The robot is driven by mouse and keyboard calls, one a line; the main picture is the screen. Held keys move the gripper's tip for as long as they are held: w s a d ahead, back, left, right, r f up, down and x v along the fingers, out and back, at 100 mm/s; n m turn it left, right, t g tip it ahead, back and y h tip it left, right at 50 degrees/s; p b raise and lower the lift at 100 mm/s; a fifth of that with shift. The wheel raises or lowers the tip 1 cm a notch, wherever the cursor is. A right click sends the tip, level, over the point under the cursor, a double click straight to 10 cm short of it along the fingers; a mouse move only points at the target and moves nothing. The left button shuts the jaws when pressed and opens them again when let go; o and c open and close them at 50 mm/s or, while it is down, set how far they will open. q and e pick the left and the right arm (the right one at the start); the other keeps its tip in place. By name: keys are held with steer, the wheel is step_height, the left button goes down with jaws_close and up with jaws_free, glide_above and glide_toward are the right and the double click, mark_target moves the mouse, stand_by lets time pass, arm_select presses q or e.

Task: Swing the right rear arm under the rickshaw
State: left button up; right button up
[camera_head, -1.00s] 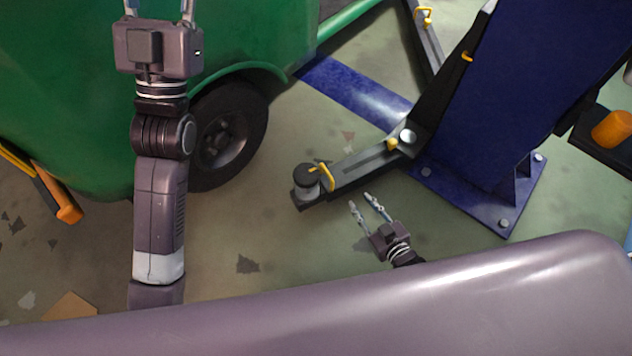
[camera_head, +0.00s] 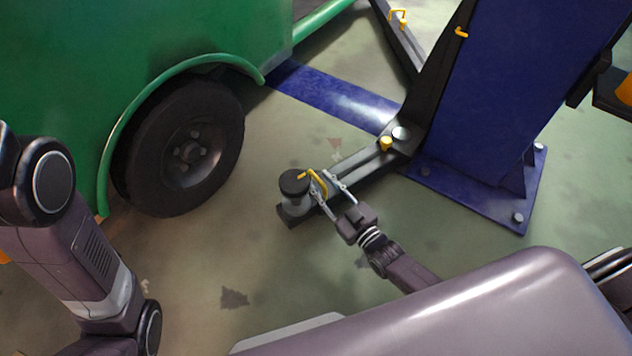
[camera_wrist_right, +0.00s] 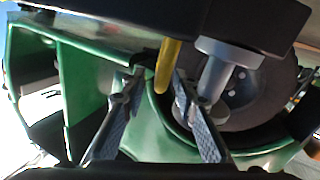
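The near dark lift arm (camera_head: 359,164) runs from the foot of the blue post (camera_head: 520,90) down-left to a round pad (camera_head: 294,184) at its free end. The pad lies on open floor, beside the green rickshaw (camera_head: 60,60) and not under it. A yellow handle (camera_head: 316,184) rises beside the pad and shows in the right wrist view (camera_wrist_right: 168,64). My right gripper (camera_head: 326,184) is open at this handle, fingers apart. In the wrist view the handle hangs between the finger lines; contact cannot be told. My left gripper is out of view.
The rickshaw's wheel (camera_head: 185,150) stands left of the pad. A blue floor beam (camera_head: 330,95) runs from the post toward the rickshaw. Another dark lift arm (camera_head: 400,40) with a yellow handle is at the top. Floor between wheel and pad is clear.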

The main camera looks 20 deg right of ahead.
steer(key=shift+b+x, duration=0.4)
steer(key=shift+x, duration=0.9)
jaws_close()
